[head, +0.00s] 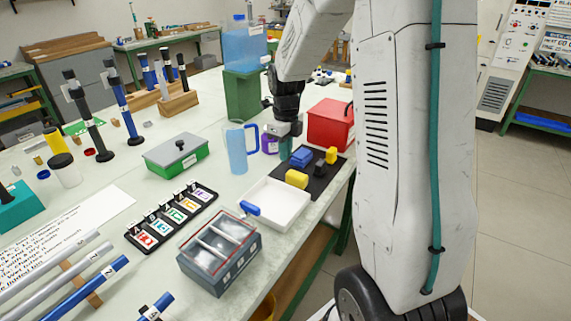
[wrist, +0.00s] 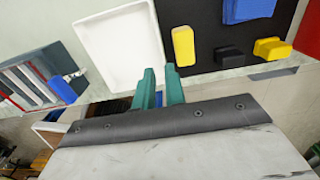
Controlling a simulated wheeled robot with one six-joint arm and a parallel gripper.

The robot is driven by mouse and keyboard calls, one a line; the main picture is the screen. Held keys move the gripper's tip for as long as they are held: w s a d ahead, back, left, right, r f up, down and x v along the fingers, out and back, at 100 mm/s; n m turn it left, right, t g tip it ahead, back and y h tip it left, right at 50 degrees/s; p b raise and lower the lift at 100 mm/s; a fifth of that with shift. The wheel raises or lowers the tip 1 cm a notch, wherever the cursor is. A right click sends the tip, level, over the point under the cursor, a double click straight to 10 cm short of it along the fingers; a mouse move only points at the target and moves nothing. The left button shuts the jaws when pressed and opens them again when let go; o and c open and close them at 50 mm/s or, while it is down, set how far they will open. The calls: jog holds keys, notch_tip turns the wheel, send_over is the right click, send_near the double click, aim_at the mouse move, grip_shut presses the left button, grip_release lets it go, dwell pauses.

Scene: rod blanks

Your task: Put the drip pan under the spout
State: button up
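The drip pan appears to be the shallow white tray (head: 274,204) with a blue handle (head: 250,208), flat on the bench near its front edge. The wrist view shows its white inside (wrist: 118,42) ahead and left of my fingers. A blue water tank (head: 240,42) stands on a green block (head: 243,96) farther back. A small grey piece (head: 266,60) on its right side looks like the spout. My gripper (head: 286,148) is above the bench, behind the pan and beside the black mat. In the wrist view its teal fingers (wrist: 159,72) are apart with nothing held.
The black mat (head: 322,179) holds blue, yellow and dark blocks, right of the pan. A blue pitcher (head: 237,150) and purple jar (head: 269,142) stand between pan and tank. A red box (head: 331,124) stands behind the mat. A grey divided case (head: 220,252) sits close in front.

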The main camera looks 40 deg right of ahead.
jog(key=s+a+r+n, duration=1.1)
jog(key=s+r+n, duration=0.2)
jog(key=n, duration=0.3)
jog(key=s+a+n, duration=0.3)
jog(key=s+n, duration=0.4)
jog(key=n, duration=0.1)
jog(key=s+a+r+n+t, duration=0.1)
jog(key=s+a+n, duration=0.2)
jog(key=s+n, duration=0.4)
jog(key=shift+s+n, duration=0.2)
jog(key=shift+n, duration=0.3)
